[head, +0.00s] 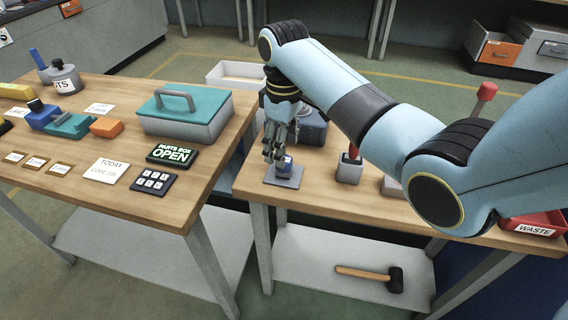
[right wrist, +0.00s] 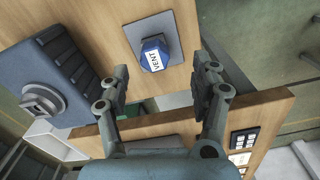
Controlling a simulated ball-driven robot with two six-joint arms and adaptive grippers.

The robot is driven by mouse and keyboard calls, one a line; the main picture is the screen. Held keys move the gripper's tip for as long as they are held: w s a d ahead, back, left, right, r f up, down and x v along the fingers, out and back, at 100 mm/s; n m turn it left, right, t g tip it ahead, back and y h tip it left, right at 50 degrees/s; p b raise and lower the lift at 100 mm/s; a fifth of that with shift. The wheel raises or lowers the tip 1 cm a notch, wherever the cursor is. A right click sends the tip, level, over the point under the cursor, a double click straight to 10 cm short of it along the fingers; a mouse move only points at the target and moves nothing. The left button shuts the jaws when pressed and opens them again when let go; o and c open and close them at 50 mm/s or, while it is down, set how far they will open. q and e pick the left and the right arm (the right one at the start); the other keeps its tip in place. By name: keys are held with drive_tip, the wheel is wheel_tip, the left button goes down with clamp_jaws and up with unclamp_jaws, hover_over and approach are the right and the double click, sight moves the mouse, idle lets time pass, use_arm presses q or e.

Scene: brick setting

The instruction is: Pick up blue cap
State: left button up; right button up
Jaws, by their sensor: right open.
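The blue cap (right wrist: 147,46), with a white label reading VENT, sits on a grey square plate (right wrist: 172,34) on the wooden table. In the head view the cap (head: 287,161) is partly hidden by my right gripper (head: 274,157), and the plate (head: 286,182) shows below it. My right gripper (right wrist: 162,72) is open and empty. In the right wrist view its fingers are apart, with the cap beyond and between their tips. I cannot tell whether a finger touches it. My left gripper is not in view.
A dark blue case (right wrist: 48,75) stands near the gripper. A small grey block with a red handle (head: 350,167) is to the cap's right. A red WASTE bin (head: 536,222) is at the far right. The left table holds a teal-lidded parts box (head: 187,118).

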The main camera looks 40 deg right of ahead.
drive_tip(key=f, duration=0.5)
drive_tip(key=shift+w+d+f, duration=0.15)
drive_tip(key=shift+w+d, duration=0.05)
drive_tip(key=shift+d, duration=0.05)
drive_tip(key=shift+c, duration=0.5)
drive_tip(key=c, duration=1.2)
